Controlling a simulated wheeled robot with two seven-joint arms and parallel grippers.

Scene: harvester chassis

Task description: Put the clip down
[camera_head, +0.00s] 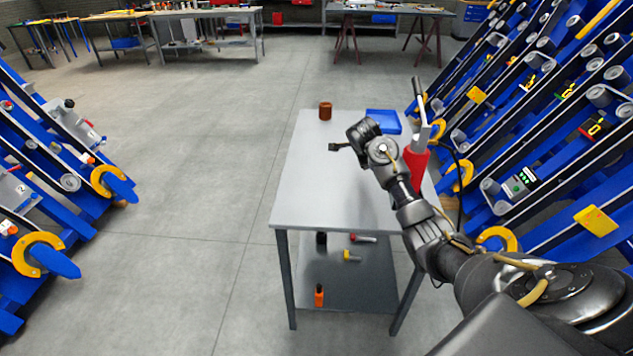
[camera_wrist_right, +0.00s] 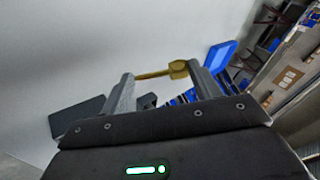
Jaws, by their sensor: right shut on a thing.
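In the right wrist view a brass-coloured clip (camera_wrist_right: 178,69), with a thin bar and a blocky end, lies between the two grey fingers of my right gripper (camera_wrist_right: 163,85). The fingers are apart and close on it. In the head view my right gripper (camera_head: 342,147) is over the grey work table (camera_head: 300,195), left of its wrist; the clip cannot be made out there. How high it is above the table top is hard to tell. My left gripper is not in view.
On the table stand a brown cylinder (camera_head: 325,111), a blue tray (camera_head: 383,121) and a red tool with a grey handle (camera_head: 415,163). The left and front table top is clear. Loose tools and an orange bottle (camera_head: 319,296) are on the lower shelf. Blue machine frames (camera_head: 545,150) stand to the right.

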